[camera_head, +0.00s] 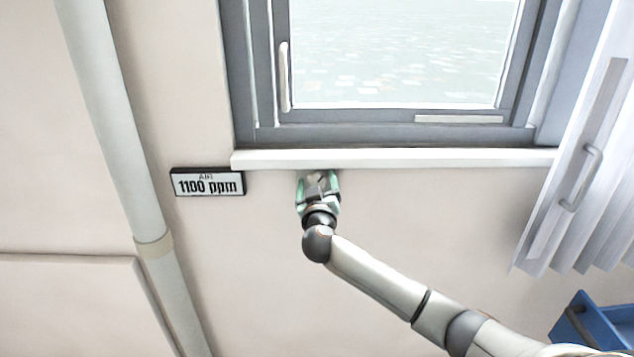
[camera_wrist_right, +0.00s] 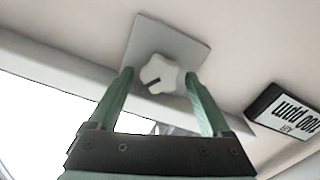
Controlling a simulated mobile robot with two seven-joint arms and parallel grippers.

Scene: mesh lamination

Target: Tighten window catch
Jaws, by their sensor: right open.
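A white lobed knob (camera_wrist_right: 158,74) with a short dark mark sits on a square grey plate (camera_wrist_right: 190,45) on the wall, in the right wrist view. My right gripper (camera_head: 318,182) is open just below the window sill. Its two green fingertips lie on either side of the knob in the right wrist view; I cannot tell whether they touch it. In the head view the gripper largely covers the knob. The window (camera_head: 262,134) has a pale upright handle (camera_head: 284,77) on the left of its sash. My left gripper is not in view.
The white sill (camera_head: 400,159) juts out just above my right gripper. An air sign (camera_head: 208,182) reading 1100 ppm is on the wall to the left, near a vertical pipe (camera_head: 115,120). Blinds (camera_head: 575,190) and a blue crate (camera_head: 590,325) are at the right.

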